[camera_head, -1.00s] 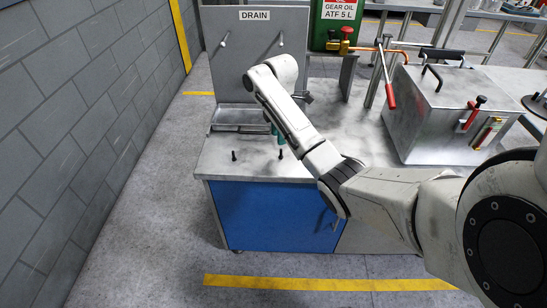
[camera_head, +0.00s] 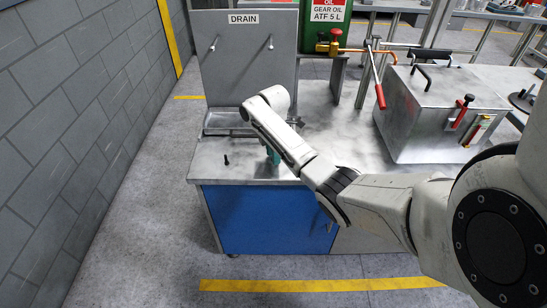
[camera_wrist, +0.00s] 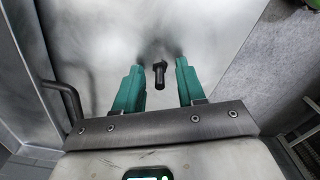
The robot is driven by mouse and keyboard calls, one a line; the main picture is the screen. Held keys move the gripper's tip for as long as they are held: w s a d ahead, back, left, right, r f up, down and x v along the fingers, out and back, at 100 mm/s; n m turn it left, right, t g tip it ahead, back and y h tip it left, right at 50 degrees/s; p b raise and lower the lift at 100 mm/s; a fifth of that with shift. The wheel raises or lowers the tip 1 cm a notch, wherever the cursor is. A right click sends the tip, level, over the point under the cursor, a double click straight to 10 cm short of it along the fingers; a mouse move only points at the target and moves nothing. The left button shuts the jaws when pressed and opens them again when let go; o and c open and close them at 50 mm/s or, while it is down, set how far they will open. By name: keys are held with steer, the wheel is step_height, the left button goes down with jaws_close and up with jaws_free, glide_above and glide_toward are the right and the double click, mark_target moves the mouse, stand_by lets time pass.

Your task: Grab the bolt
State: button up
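A black bolt (camera_wrist: 159,74) stands on the metal bench top in the wrist view, between the two green fingers of my gripper (camera_wrist: 160,64). The fingers are open, with a gap on each side of the bolt. In the head view my gripper (camera_head: 273,156) is low over the bench near its front edge, and the bolt between its fingers is hidden there. Another black bolt (camera_head: 226,159) stands upright on the bench to the left of my gripper.
The metal bench (camera_head: 222,173) has a blue front and a DRAIN panel (camera_head: 240,60) behind it. A metal tank (camera_head: 415,125) with handles stands on the right, near a red-handled lever (camera_head: 380,96). A block wall (camera_head: 80,110) is at far left.

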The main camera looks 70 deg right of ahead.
jaws_close()
stand_by(0.5)
